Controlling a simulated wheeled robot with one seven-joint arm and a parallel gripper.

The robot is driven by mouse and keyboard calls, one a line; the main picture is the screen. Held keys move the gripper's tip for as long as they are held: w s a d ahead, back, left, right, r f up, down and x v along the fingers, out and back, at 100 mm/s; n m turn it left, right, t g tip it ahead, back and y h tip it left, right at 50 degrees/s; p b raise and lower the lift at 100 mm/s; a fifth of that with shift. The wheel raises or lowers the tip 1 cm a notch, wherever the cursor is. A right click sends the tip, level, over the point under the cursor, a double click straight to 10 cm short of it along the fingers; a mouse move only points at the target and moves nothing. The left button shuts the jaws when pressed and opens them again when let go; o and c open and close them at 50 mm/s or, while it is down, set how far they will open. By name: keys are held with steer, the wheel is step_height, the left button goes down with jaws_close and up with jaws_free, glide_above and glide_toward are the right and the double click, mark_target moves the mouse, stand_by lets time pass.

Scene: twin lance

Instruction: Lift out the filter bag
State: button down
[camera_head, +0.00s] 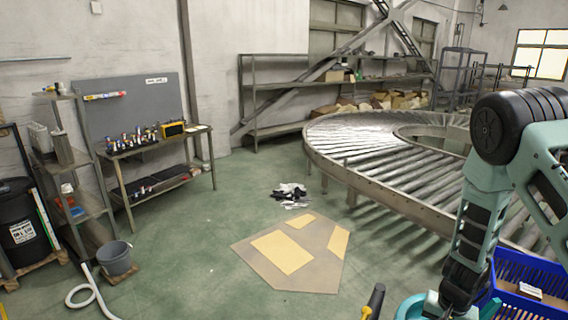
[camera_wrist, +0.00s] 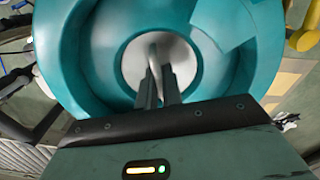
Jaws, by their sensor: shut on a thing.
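A teal round vessel (camera_wrist: 75,50) fills much of the wrist view, with a wide rim and a round opening at its middle. A pale, whitish round thing, which looks like the filter bag (camera_wrist: 184,62), shows in that opening. A thin pale loop or handle stands up from it. My gripper (camera_wrist: 158,88) reaches down over the opening with its two dark fingers close together, shut on this pale handle. In the head view a piece of the teal vessel (camera_head: 408,308) shows at the bottom edge, beside my arm; the bag is hidden there.
A blue crate (camera_head: 530,270) stands at the right, behind my arm. A roller conveyor (camera_head: 370,185) curves behind. A grey bucket (camera_head: 116,258) and white hose (camera_head: 82,291) lie at left.

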step_height(320, 180, up, 18)
steer(key=p, duration=1.1)
steer(key=shift+r+p, duration=0.25)
steer(key=shift+p, duration=0.15)
steer(key=shift+r, duration=0.1)
step_height(320, 180, up, 11)
stand_by(0.9)
